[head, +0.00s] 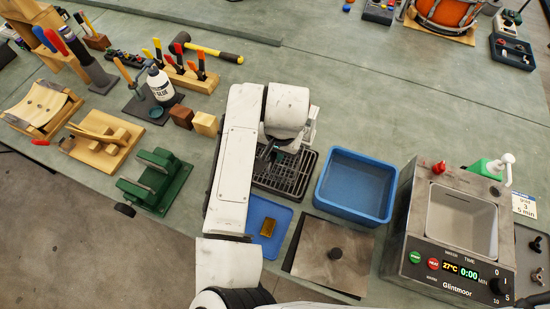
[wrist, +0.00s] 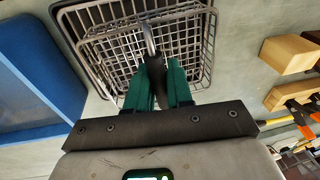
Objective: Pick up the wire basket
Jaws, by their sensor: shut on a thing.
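The wire basket (wrist: 192,48) is a grey wire mesh with a rounded rim, seen from above in the wrist view. A thin upright handle (wrist: 149,36) rises from it towards me. My gripper (wrist: 155,72), with green fingers and dark tips, is shut on this handle. In the head view my gripper (head: 268,153) is partly hidden by my arm. A dark slotted grid (head: 287,177) shows just below it there; I cannot tell how far the basket is above the bench.
A blue tub (head: 356,185) stands right of the grid, and also shows left in the wrist view (wrist: 32,75). A metal plate with a knob (head: 328,257), a blue mat (head: 262,215) and a heated wash unit (head: 450,230) are near. Wooden blocks (head: 205,124) and a green stand (head: 155,180) lie left.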

